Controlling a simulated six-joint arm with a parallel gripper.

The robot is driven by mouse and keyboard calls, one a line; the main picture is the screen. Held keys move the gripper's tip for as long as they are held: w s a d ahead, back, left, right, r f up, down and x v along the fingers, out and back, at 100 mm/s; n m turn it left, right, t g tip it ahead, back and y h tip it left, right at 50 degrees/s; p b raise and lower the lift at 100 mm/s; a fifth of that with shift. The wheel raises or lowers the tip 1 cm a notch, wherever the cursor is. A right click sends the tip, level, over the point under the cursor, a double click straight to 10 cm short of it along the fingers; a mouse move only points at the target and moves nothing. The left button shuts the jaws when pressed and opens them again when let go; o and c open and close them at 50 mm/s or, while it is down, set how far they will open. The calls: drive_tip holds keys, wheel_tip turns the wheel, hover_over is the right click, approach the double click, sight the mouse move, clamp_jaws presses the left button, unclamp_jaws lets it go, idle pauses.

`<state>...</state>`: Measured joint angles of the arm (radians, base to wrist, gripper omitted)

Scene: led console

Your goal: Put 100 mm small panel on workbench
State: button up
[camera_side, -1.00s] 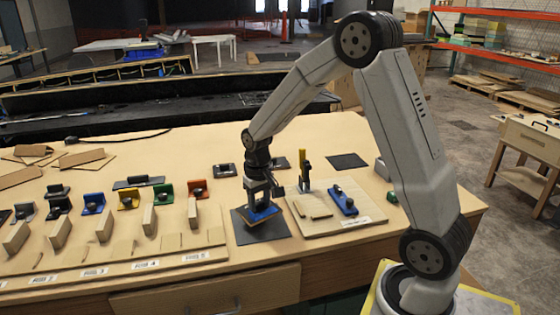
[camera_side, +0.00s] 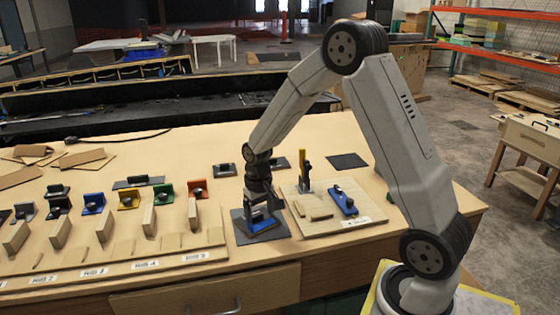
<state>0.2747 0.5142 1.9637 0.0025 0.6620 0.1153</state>
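A small blue piece (camera_side: 262,225), which I take for the small panel, is at the dark square mat (camera_side: 245,236) on the wooden workbench (camera_side: 340,137). My gripper (camera_side: 262,212) points down directly above the piece, its fingers at the piece's upper part. The gripper seems shut on it; the fingertips are small and partly hidden. The piece sits low at the mat and seems to touch it, though a small gap cannot be ruled out.
Right of the mat is a light board (camera_side: 312,228) with a blue tool (camera_side: 345,201) and a yellow upright part (camera_side: 302,164). A dark mat (camera_side: 347,161) at the back is bare.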

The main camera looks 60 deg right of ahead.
sight(260, 215)
drive_tip(key=shift+r, duration=0.1)
wheel_tip(260, 215, up, 12)
idle(0.9)
idle(0.4)
drive_tip(key=s+a+f+n+t, duration=0.2)
drive_tip(key=s+a+f+n, duration=0.2)
drive_tip(key=s+a+f, duration=0.4)
drive_tip(key=shift+s+a+t, duration=0.3)
drive_tip(key=shift+s+a, duration=1.3)
drive_tip(key=shift+s, duration=0.35)
